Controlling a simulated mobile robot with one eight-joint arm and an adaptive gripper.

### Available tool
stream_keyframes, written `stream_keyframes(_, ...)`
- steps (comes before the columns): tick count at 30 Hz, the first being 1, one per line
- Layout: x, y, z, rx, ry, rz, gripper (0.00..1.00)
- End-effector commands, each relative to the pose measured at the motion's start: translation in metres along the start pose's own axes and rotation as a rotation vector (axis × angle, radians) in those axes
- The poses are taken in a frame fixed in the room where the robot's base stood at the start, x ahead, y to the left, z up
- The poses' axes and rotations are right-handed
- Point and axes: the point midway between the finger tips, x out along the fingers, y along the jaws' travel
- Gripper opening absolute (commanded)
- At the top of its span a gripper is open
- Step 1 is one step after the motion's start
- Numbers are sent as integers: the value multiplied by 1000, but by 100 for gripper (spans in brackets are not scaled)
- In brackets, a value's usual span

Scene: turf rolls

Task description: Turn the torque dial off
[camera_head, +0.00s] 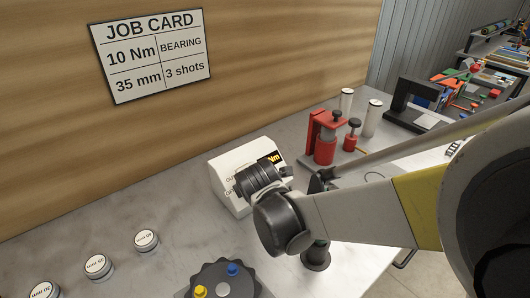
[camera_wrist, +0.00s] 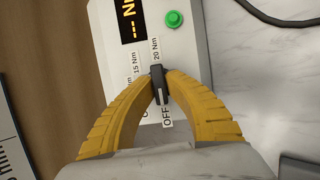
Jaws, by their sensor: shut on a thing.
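The torque dial (camera_wrist: 159,88) is a small dark knob on the face of a white control box (camera_wrist: 192,42). Printed labels around it read 15 Nm, 20 Nm and OFF. The box also shows in the head view (camera_head: 229,165), partly hidden behind my wrist. My gripper (camera_wrist: 160,80) has yellow ribbed fingers shut on the dial, one on each side. In the wrist view the dial's lower end lies beside the OFF label (camera_wrist: 167,108). The box's display (camera_wrist: 131,18) shows dashes and Nm, with a green button (camera_wrist: 174,19) beside it.
A red press (camera_head: 325,140) and white cylinders (camera_head: 371,117) stand behind the box. A dark round fixture (camera_head: 222,280) with blue and yellow knobs sits in front. Several labelled round discs (camera_head: 146,240) lie at left. A job card (camera_head: 153,54) hangs on the wooden wall.

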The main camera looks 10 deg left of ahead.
Motion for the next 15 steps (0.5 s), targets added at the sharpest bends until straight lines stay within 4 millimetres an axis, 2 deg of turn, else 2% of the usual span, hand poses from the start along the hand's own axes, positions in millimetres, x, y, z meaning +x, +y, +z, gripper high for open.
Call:
stream_keyframes(6,0,0,0,0,0,-1,0)
stream_keyframes(7,0,0,0,0,0,-1,19)
stream_keyframes(9,0,0,0,0,0,-1,36)
stream_keyframes(15,0,0,0,1,0,-1,36)
